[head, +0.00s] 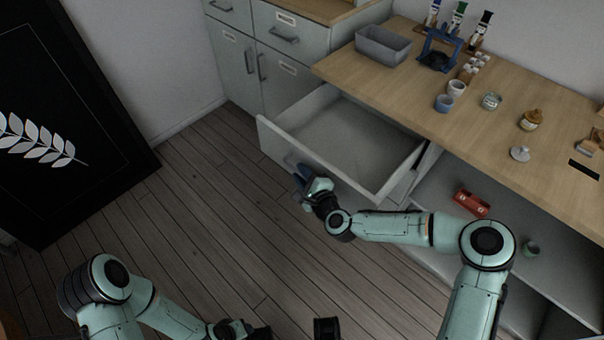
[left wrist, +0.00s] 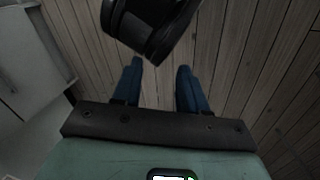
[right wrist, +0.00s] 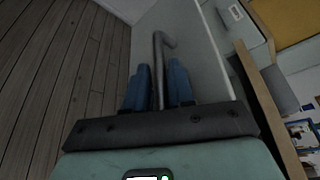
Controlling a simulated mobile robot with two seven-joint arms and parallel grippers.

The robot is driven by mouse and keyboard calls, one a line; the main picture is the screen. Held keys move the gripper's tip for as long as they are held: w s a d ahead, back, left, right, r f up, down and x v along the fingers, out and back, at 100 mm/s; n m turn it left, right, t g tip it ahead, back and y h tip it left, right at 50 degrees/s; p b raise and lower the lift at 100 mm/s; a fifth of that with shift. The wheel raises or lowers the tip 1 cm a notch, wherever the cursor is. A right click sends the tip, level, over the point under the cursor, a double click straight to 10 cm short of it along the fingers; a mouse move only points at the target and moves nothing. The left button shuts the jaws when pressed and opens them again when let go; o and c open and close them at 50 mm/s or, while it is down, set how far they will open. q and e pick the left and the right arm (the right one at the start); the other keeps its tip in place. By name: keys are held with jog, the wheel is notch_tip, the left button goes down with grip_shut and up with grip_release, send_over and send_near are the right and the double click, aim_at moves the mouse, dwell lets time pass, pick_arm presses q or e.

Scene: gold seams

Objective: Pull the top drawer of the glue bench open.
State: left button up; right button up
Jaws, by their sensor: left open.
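The top drawer (head: 345,130) of the glue bench (head: 400,85) is pulled well out from under the wooden top, and its pale inside looks empty. My right gripper (head: 303,178) is at the outer face of the drawer front. In the right wrist view, the drawer's grey bar handle (right wrist: 159,60) stands between the blue fingers of the right gripper (right wrist: 160,88), which are close in on it. In the head view the gripper partly hides the handle. My left gripper (left wrist: 158,85) is open and empty over the floor, away from the bench.
A grey bin (head: 383,44), a blue stand (head: 438,48), bottles, cups and jars stand on the bench top. A red object (head: 471,203) lies on the open shelf right of the drawer. Grey cabinets (head: 285,65) stand behind. The wooden floor (head: 210,200) before the drawer is clear.

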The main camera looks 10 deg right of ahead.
pick_arm(q)
jog(key=s+d+r+g+p, duration=0.1)
jog(key=s+d+r+p, duration=0.1)
jog(key=s+r, duration=0.1)
jog(key=shift+s+r+g+h+p, duration=0.3)
jog(key=shift+s+h+p, duration=0.1)
jog(key=shift+s, duration=0.3)
pick_arm(e)
jog(key=v, duration=1.3)
jog(key=shift+s, duration=0.15)
